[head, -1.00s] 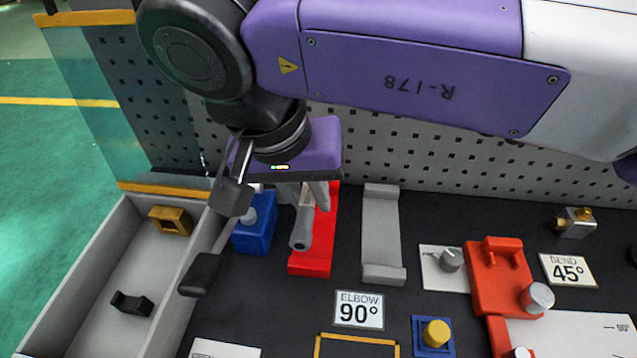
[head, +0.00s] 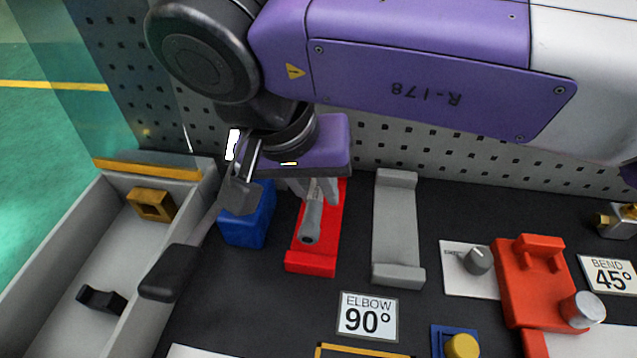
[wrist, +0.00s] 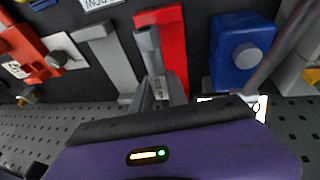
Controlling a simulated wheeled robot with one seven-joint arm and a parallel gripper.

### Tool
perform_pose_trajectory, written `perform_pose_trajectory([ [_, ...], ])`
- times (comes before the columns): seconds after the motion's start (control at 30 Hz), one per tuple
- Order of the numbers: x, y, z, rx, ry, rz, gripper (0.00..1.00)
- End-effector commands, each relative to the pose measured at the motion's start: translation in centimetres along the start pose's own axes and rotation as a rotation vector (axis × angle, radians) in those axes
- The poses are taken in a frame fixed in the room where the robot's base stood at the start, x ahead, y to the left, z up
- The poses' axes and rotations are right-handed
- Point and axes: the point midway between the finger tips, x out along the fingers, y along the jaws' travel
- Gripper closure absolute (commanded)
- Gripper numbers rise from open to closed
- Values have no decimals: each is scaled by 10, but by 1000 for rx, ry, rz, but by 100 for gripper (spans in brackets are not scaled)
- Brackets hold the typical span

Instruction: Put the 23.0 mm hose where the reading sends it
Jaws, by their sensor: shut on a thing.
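My gripper (head: 318,190) is shut on a grey hose (head: 312,218). The hose lies lengthwise over the red stand (head: 325,262), its open end pointing to the front. In the wrist view the hose (wrist: 149,45) shows between the fingers (wrist: 157,92), along the left part of the red stand (wrist: 174,50). I cannot tell whether it touches the stand. A similar grey stand (head: 397,225) stands empty to the right. An "ELBOW 90°" card (head: 367,316) lies in front, and a "BEND 45°" card (head: 611,276) at the far right. No size mark is readable on the hose.
A blue block with a knob (head: 246,222) stands close left of the red stand. A grey tray (head: 60,255) at left holds a yellow-brown block (head: 151,204) and a black piece (head: 101,299). A red fixture (head: 535,280) and dial plate (head: 468,268) are at right. A perforated panel (head: 480,160) stands behind.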

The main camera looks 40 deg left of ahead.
Motion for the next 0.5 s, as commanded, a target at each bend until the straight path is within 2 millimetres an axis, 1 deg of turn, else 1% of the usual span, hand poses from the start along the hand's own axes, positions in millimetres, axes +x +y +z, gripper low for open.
perform_pose_trajectory([
  [0.03, 7, -2, 2, 0, -1, -1, 100],
  [0.1, 13, -3, 4, 0, -1, -1, 100],
  [0.4, 38, -8, 11, 0, 1, 0, 100],
  [0.5, 43, -9, 12, 1, 1, 0, 100],
])
